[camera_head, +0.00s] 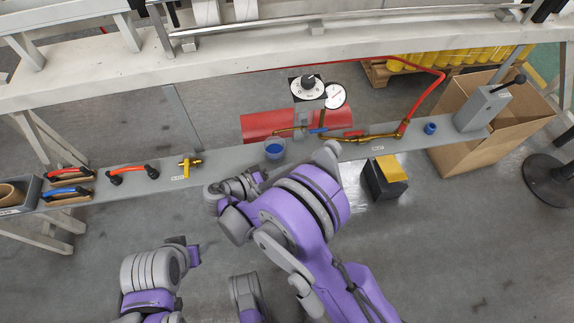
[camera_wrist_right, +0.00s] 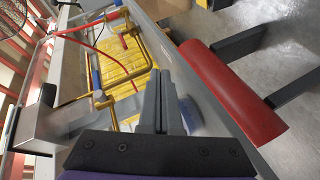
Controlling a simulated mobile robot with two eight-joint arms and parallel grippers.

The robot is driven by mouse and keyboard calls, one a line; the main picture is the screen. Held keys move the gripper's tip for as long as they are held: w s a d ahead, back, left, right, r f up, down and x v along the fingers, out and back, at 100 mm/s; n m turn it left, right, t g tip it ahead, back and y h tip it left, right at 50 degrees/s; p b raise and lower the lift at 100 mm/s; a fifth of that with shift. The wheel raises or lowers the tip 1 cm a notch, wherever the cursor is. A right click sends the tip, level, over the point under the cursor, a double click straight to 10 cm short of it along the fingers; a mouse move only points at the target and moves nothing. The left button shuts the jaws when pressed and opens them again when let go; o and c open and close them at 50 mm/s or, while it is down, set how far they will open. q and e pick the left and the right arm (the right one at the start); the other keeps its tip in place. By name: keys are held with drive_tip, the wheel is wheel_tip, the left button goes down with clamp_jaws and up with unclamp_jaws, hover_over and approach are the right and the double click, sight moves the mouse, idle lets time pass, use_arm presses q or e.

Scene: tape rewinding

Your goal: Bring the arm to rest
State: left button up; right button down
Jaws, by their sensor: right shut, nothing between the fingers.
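My right arm (camera_head: 300,205) reaches up from the bottom of the head view, and its wrist folds to the left in front of the grey shelf (camera_head: 225,162). In the right wrist view my right gripper (camera_wrist_right: 160,85) is shut, with its two grey fingers together and nothing between them. In the head view its fingers are hard to make out among the grey wrist parts. Part of my left arm (camera_head: 152,270) shows low at the left, folded. I cannot make out a left gripper there.
The shelf bears red and blue handled tools (camera_head: 68,174), a yellow valve (camera_head: 186,166), a blue cup (camera_head: 275,149) close to my right wrist, brass piping (camera_head: 370,137) and a grey lever box (camera_head: 482,108). A red cylinder (camera_wrist_right: 235,95), a black box (camera_head: 377,181) and a cardboard box (camera_head: 520,125) are nearby.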

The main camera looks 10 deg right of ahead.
drive_tip(key=shift+d+r, duration=0.1)
drive_tip(key=s+d+r+n+g+y, duration=0.1)
drive_tip(key=s+d+r+g+y, duration=0.3)
drive_tip(key=d, duration=0.5)
drive_tip(key=s+r+m+t+y, duration=0.15)
drive_tip(key=s+y, duration=0.25)
drive_tip(key=s, duration=0.4)
drive_tip(key=s+r+t+y, duration=0.1)
drive_tip(key=s+r+y, duration=0.1)
drive_tip(key=s+y, duration=0.5)
use_arm(q)
wheel_tip(320, 180, up, 25)
drive_tip(key=w+t+p, duration=0.1)
drive_tip(key=p, duration=2.1)
use_arm(e)
wheel_tip(320, 180, up, 25)
drive_tip(key=h, duration=0.2)
drive_tip(key=shift+s+d+r+t, duration=0.15)
drive_tip(key=shift+s+d+t, duration=0.1)
drive_tip(key=shift+s+t, duration=0.15)
